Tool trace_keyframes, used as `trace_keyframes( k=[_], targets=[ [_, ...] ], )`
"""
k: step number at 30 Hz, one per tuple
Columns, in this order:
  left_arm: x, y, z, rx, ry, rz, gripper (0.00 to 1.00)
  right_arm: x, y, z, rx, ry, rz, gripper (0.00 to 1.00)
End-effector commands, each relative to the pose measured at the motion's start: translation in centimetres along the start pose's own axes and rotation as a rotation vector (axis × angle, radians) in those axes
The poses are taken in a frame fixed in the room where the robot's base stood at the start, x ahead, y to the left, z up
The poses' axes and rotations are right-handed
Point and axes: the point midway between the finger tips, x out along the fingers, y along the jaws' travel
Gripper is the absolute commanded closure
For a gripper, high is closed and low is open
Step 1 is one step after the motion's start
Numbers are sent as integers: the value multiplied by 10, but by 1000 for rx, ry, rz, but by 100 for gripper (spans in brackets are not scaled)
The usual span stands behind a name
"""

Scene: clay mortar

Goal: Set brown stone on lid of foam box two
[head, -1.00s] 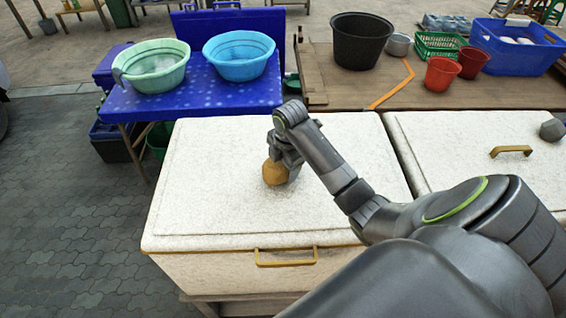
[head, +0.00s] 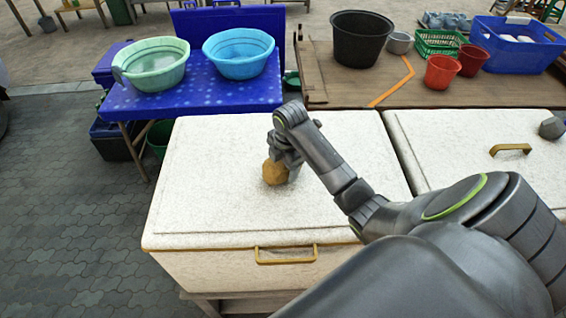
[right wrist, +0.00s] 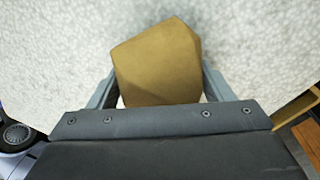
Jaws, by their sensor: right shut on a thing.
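The brown stone (head: 274,172) is at the middle of the white lid (head: 215,200) of the nearer-left foam box, whose front (head: 215,272) carries a yellow handle. My right gripper (head: 287,160) is shut on the stone. In the right wrist view the stone (right wrist: 157,62) sits between the two fingers (right wrist: 157,90), with white foam behind it. The stone is at or very near the lid surface; I cannot tell whether it touches. My left gripper is not in view.
Behind are a blue table (head: 200,98) with two basins and a wooden table (head: 430,92) with a black tub (head: 361,40). Most of the left lid is clear.

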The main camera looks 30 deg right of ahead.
Motion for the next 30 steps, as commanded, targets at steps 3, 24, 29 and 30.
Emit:
trace_keyframes(
  k=[3,24,29,30],
  targets=[
    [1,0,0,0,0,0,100,1,1,0,-1,0,5,86],
    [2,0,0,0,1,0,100,6,-2,0,1,0,-3,0],
    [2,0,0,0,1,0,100,5,-1,0,0,0,-1,0],
    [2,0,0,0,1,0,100,5,-1,0,0,0,-1,0]
  ],
)
